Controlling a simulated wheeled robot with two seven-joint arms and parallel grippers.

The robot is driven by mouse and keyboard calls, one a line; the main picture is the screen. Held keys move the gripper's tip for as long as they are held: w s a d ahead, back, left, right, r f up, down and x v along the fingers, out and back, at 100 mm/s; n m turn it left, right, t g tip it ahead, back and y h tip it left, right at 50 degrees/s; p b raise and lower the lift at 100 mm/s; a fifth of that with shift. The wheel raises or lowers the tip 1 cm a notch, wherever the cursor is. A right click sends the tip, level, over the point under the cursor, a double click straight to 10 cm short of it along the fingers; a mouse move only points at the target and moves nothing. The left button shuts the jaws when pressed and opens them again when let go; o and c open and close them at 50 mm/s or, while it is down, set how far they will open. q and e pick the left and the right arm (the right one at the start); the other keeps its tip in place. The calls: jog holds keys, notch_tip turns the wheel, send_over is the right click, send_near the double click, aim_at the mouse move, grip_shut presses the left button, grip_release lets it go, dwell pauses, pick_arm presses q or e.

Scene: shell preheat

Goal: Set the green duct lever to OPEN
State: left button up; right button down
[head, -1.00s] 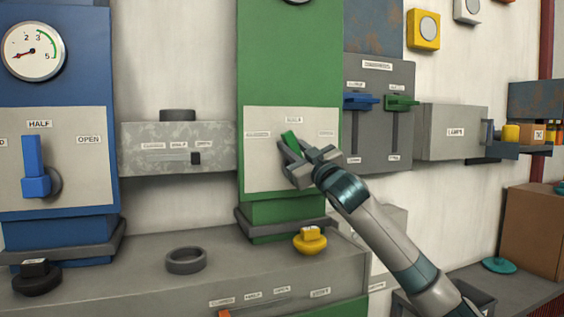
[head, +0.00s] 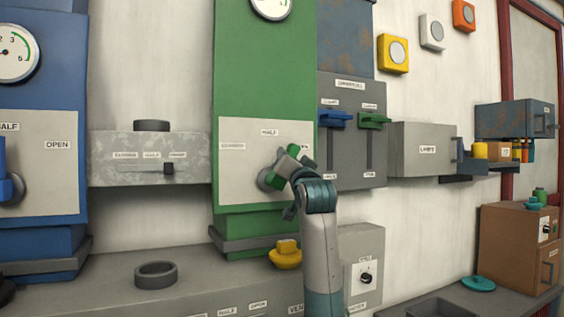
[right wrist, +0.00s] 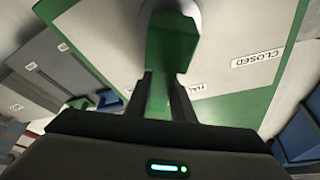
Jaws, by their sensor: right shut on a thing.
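The green duct lever (head: 294,149) is on the pale plate (head: 236,186) of the green column. The plate reads HALF at the top, with a small label at the left and a partly hidden one at the right. The lever tilts up and to the right from its round grey hub (head: 267,180), between HALF and the right-hand label. My right gripper (head: 291,166) is shut on the lever and hides part of it. In the right wrist view the lever's green block (right wrist: 172,43) shows beyond the fingers (right wrist: 162,95), with CLOSED at the right. My left gripper is not in view.
A yellow knob (head: 286,256) sits on the grey bench below the column. Dampers with blue and green handles (head: 374,120) are on a grey panel to the right. A grey slider box (head: 112,172) is at the left.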

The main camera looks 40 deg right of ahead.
jog(key=shift+s+d+f+m+g+h, duration=0.1)
jog(key=shift+d+f+m+g+h, duration=0.15)
jog(key=shift+m, duration=0.4)
jog(key=shift+d+f+m+g+h, duration=0.1)
jog(key=shift+d+m+g+h, duration=0.15)
jog(key=shift+m, duration=0.35)
jog(key=shift+s+d+f+m+g+h, duration=0.1)
jog(key=shift+d+f+m+g, duration=0.15)
jog(key=shift+m, duration=0.4)
jog(key=c, duration=1.5)
grip_release()
jog(key=shift+b, duration=0.35)
